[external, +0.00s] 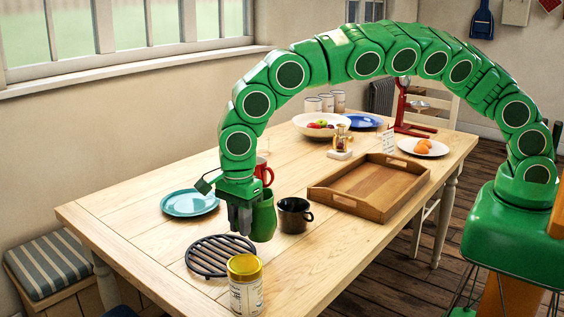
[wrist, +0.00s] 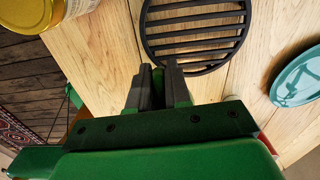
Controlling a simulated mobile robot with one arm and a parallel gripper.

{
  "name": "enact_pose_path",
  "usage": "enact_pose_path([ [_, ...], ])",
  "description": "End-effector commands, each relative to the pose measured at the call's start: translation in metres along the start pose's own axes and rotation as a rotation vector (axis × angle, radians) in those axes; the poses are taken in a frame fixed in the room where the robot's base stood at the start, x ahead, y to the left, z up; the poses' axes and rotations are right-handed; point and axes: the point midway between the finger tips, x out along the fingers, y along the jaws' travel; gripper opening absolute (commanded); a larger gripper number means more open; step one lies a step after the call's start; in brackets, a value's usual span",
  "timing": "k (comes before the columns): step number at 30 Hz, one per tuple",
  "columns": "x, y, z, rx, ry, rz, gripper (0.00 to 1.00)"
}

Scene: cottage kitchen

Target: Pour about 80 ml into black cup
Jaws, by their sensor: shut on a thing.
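The black cup (external: 293,217) stands upright on the wooden table in the external view, its handle to the right. A green jug (external: 264,218) is just left of it, looking upright. My gripper (external: 241,222) points down at the jug's left side and is shut on it. I cannot tell whether the jug's base touches the table. What is inside the jug and the cup cannot be seen.
A black round trivet (external: 220,255) and a yellow-lidded jar (external: 245,283) are near the front edge. A teal plate (external: 190,203) lies left, a red mug (external: 264,172) behind the jug. A wooden tray (external: 368,187) is right of the cup. A fruit bowl (external: 321,134) stands farther back.

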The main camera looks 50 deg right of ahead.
Motion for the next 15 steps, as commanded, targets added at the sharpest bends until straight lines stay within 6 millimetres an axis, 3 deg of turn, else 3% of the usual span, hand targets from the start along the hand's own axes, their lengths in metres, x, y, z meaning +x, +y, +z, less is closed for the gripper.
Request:
enact_pose_path([
  [15, -0.003, 0.0, -0.016, 0.003, -0.19, -0.004, 0.0],
])
